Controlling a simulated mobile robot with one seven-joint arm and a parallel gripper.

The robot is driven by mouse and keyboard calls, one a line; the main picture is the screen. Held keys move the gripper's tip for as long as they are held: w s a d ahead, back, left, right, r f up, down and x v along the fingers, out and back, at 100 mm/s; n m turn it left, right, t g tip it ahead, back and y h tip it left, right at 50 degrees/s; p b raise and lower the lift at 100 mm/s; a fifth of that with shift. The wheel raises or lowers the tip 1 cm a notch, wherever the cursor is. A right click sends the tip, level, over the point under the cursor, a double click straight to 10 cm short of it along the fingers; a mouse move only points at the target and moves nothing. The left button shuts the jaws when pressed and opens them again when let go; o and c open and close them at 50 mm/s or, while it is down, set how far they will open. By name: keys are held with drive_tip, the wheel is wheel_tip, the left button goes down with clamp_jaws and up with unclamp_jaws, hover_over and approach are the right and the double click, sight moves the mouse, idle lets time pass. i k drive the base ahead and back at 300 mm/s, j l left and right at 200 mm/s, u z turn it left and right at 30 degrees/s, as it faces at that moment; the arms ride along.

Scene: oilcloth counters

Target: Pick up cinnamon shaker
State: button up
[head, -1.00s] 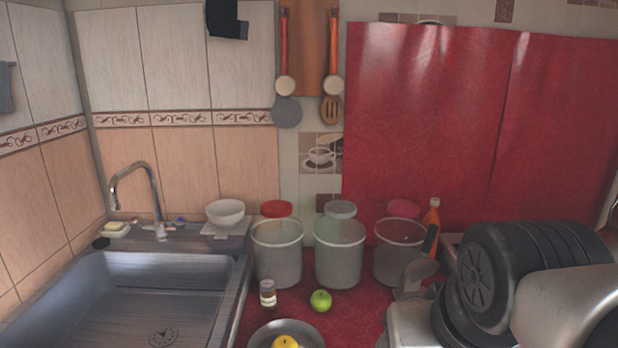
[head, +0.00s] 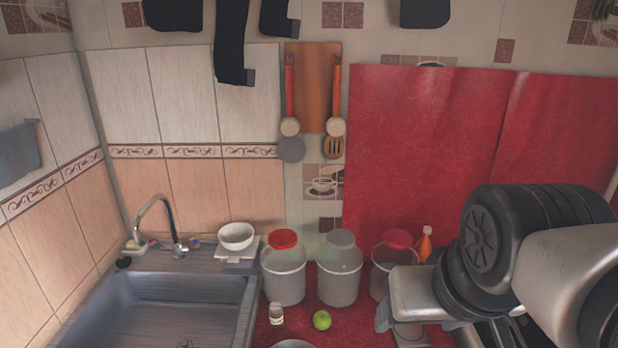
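A small clear jar with a pale top (head: 277,313) stands on the red counter, left of a green apple. It may be the cinnamon shaker, but no label can be read. My gripper (head: 420,324) is at the lower right, pointing down, well to the right of the small jar and apart from it. Its fingers appear spread, with nothing seen held between them, though the lower part is partly hidden.
The green apple (head: 322,320) sits right of the small jar. An orange bottle (head: 425,244) is at right. The sink (head: 160,310) is left; a bowl rim (head: 293,343) shows below.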

sight(276, 310)
drive_tip(key=k+j+u, duration=0.1)
drive_tip(key=u, duration=0.15)
drive_tip(key=k+j+u, duration=0.25)
drive_tip(key=k+j+z, duration=0.1)
drive_tip(key=j+z, duration=0.4)
drive_tip(key=j, duration=0.45)
